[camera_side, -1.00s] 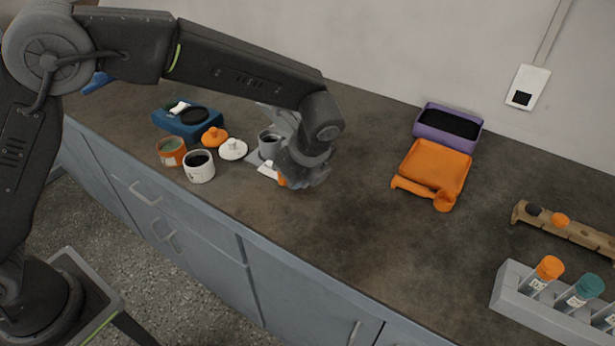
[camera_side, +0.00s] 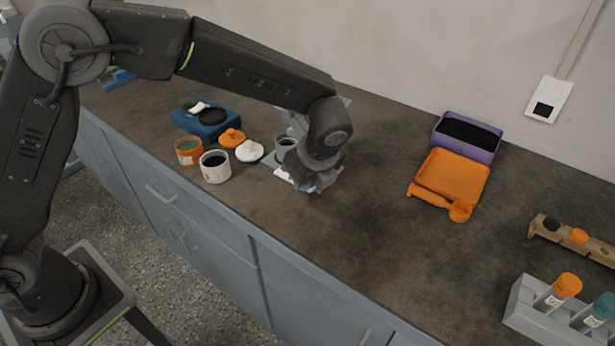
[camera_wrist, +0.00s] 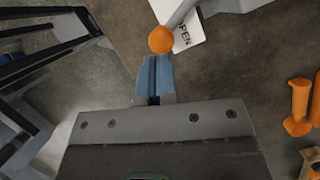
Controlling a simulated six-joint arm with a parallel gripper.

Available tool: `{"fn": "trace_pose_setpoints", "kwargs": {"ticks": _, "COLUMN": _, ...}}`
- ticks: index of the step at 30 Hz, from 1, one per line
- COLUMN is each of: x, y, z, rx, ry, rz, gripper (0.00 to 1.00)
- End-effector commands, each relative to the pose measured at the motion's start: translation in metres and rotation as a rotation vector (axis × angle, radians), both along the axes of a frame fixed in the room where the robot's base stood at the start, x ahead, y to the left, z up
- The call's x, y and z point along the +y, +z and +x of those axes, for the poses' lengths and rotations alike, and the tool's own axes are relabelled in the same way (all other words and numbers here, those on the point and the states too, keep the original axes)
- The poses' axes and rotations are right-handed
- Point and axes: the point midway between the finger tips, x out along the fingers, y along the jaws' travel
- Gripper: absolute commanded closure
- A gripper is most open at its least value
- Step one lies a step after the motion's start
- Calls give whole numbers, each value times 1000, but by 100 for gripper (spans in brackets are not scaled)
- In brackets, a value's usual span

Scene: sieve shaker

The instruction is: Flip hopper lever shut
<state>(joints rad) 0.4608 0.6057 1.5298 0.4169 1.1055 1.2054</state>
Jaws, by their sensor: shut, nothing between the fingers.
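The lever's orange ball knob (camera_wrist: 161,40) sits on a grey rod in the wrist view, next to a white label (camera_wrist: 187,34) on which the letters "PEN" show. My gripper (camera_wrist: 154,59) has its blue fingers shut together, tips right at the knob's lower edge; I cannot tell whether they touch. In the side view, the grey hopper device (camera_side: 287,146) stands on the counter, mostly behind my wrist. The knob and my fingertips are hidden there.
Left of the device are a white jar (camera_side: 215,168), an orange jar (camera_side: 188,153), a white lid (camera_side: 249,151), an orange lid (camera_side: 232,138) and a blue device (camera_side: 207,122). An orange tray (camera_side: 455,180) and purple tray (camera_side: 467,137) stand right. Counter between is clear.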

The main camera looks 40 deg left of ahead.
Motion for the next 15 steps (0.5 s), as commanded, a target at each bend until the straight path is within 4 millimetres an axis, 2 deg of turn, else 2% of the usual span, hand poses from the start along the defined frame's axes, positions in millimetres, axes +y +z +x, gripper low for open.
{"fn": "trace_pose_setpoints", "kwargs": {"ticks": 15, "x": 7, "y": 0, "z": -5, "rx": 0, "ry": -101, "rz": 0, "gripper": 100}}
